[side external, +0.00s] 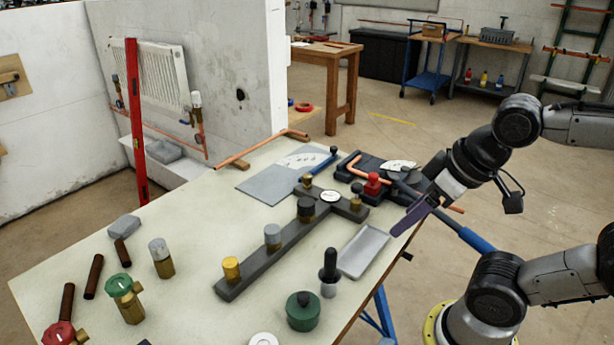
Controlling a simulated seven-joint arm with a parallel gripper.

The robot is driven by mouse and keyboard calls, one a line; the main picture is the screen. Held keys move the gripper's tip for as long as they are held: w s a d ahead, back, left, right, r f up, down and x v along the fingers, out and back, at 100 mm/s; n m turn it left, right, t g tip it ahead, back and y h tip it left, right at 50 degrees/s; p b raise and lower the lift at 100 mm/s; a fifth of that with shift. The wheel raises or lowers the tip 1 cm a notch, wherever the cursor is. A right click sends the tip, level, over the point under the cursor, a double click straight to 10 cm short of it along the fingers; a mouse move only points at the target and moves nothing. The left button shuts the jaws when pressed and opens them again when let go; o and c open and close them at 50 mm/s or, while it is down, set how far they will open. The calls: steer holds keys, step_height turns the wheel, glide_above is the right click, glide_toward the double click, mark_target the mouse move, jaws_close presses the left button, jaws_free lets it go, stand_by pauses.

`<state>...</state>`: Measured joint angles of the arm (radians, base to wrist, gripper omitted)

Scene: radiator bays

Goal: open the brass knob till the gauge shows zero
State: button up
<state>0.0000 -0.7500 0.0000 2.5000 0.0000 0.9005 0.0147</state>
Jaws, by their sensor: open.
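A brass-yellow knob (231,267) stands upright at the near-left end of a dark grey bar-shaped manifold (254,266) on the table. A grey knob (272,235) and a black knob (306,207) stand further along the same bar. A small round white-faced gauge (330,196) sits where the bar meets its crosspiece; its reading is too small to tell. My gripper (408,218), with purplish fingers, is open and empty over the table's right edge, well apart from the brass knob. The gap between its fingers is hard to make out from this side.
A shallow grey tray (363,250) lies just left of my gripper. A black dropper-like tool (329,272), a green round container (303,312) and a red knob (373,184) are nearby. Loose valves, including a green-topped one (124,298), stand at left.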

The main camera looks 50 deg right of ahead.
steer(key=w+r+m, duration=0.6)
steer(key=r, duration=0.5)
steer(key=w+d+r+m+g, duration=0.1)
steer(key=w+d+r+m, duration=0.15)
steer(key=w+r, duration=0.2)
steer(key=m+g, duration=0.5)
steer(key=m, duration=0.3)
glide_above(307, 176)
step_height(307, 176, down, 18)
steer(key=shift+n, duration=0.25)
step_height(307, 176, down, 13)
steer(key=shift+d, duration=0.1)
